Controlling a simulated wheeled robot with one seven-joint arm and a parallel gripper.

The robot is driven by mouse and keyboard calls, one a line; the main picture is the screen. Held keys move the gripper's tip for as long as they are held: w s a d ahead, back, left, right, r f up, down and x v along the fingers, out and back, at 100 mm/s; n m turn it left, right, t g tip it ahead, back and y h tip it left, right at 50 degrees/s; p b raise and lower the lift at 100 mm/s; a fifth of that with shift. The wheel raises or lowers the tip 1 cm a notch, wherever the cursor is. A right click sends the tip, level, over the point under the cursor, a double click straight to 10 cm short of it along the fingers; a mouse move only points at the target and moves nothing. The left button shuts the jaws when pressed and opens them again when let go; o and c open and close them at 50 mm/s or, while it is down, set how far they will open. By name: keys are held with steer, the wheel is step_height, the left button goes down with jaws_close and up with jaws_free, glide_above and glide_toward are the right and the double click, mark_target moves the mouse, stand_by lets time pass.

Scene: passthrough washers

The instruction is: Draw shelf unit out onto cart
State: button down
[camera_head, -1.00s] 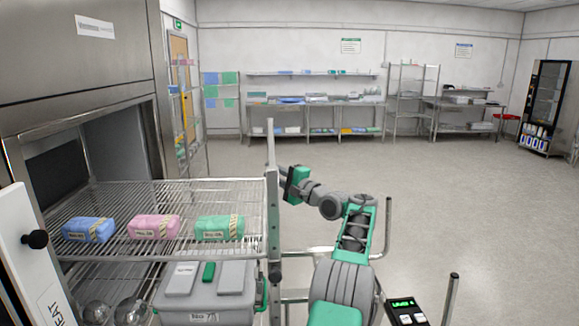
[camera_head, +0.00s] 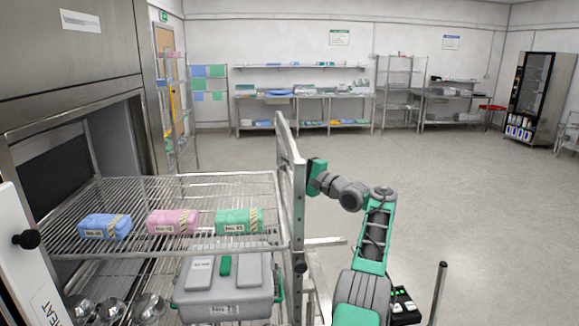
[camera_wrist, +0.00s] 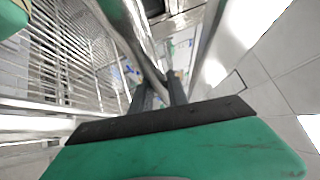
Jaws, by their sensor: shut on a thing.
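The wire shelf unit (camera_head: 180,187) is partly out of the washer chamber (camera_head: 100,140). Its top shelf carries a blue pack (camera_head: 104,227), a pink pack (camera_head: 172,222) and a green pack (camera_head: 239,221). A lidded grey bin (camera_head: 228,285) and metal bowls (camera_head: 148,308) sit on the level below. My gripper (camera_head: 309,178) is at the upright post (camera_head: 293,190) on the unit's right side and is shut on it. In the wrist view the dark fingers (camera_wrist: 157,95) close around a metal bar (camera_wrist: 135,40). The cart's bed is mostly hidden.
A white door panel (camera_head: 25,260) with a black knob stands at the near left. A metal post (camera_head: 438,295) rises at the lower right. Shelving and tables (camera_head: 310,98) line the back wall. The floor (camera_head: 420,170) to the right is clear.

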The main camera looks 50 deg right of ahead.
steer(key=c, duration=1.5)
jaws_free()
steer(key=shift+w, duration=0.15)
steer(key=shift+o, duration=1)
steer(key=shift+s+d+f+b, duration=0.1)
steer(key=shift+s+b, duration=0.2)
steer(key=shift+s, duration=0.1)
steer(key=s+b, duration=0.3)
steer(key=s, duration=0.4)
steer(key=shift+d+f, duration=0.2)
steer(key=shift+f, duration=0.2)
